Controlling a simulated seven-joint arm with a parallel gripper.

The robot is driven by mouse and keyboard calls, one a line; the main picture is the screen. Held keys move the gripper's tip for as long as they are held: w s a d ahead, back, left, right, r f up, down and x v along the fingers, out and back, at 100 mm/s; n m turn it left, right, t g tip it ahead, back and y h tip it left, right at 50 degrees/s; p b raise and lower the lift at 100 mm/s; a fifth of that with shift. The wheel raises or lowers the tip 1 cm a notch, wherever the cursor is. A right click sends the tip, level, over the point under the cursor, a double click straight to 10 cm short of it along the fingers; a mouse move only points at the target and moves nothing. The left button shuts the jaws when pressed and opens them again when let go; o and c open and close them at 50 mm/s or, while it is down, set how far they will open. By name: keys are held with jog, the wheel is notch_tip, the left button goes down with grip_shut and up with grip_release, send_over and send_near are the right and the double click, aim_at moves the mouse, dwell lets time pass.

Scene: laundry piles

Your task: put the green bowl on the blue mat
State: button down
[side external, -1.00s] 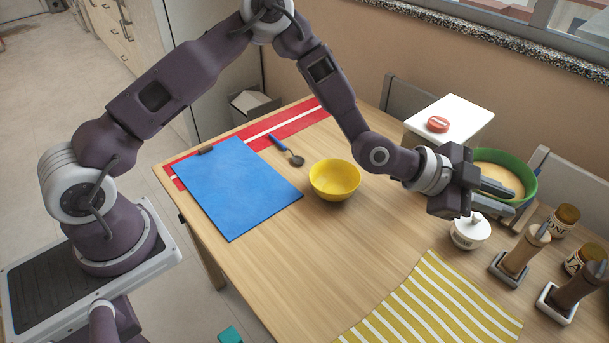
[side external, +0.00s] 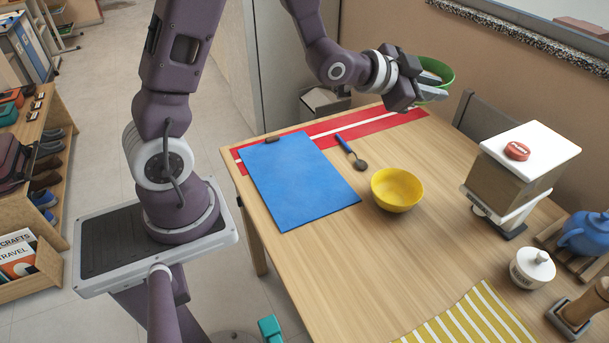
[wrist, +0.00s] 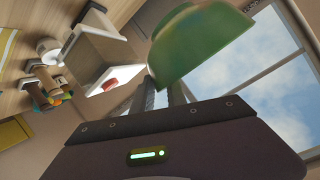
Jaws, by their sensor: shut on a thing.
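The green bowl (side external: 438,74) is held up in the air by my gripper (side external: 428,93), above the far end of the table. In the wrist view the green bowl (wrist: 200,45) sits at the tips of my gripper's fingers (wrist: 165,90), which are shut on its rim. In the side view my fingers partly cover the bowl. The blue mat (side external: 300,182) lies flat and bare on the table's left part, with a dark clip-like piece at its far edge. The bowl is apart from the mat, up and to its right.
A yellow bowl (side external: 397,190) and a dark spoon with a blue handle (side external: 350,150) lie right of the mat. A red striped runner (side external: 385,125) crosses the far edge. A white-topped box (side external: 525,150), white jar (side external: 532,268) and blue teapot (side external: 585,235) stand right. A yellow striped cloth (side external: 475,318) lies in front.

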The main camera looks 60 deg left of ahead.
jog(key=shift+n+y, duration=0.4)
jog(key=shift+y, duration=0.1)
jog(key=a+f, duration=0.1)
jog(key=s+a+f, duration=0.1)
jog(key=a, duration=0.1)
jog(key=a+f, duration=0.1)
jog(key=a, duration=0.1)
jog(key=shift+s, duration=0.3)
jog(key=s+a+f+y, duration=0.1)
jog(key=s+a+f, duration=0.2)
jog(key=f, duration=0.6)
jog(key=s+a+f+n, duration=0.1)
jog(key=s+a+f, duration=0.3)
jog(key=f, duration=0.5)
jog(key=s+a+f+n+y, duration=0.1)
jog(key=s+a+f, duration=0.3)
jog(key=s+f, duration=0.2)
notch_tip(320, 180, down, 3)
jog(key=shift+s+r+g+y, duration=0.1)
jog(key=shift+g+y, duration=0.2)
jog(key=shift+g, duration=0.1)
jog(key=c, duration=1.8)
grip_release()
jog(key=shift+f, duration=0.2)
jog(key=o, duration=0.5)
jog(key=shift+c, duration=0.2)
jog(key=shift+r, duration=0.1)
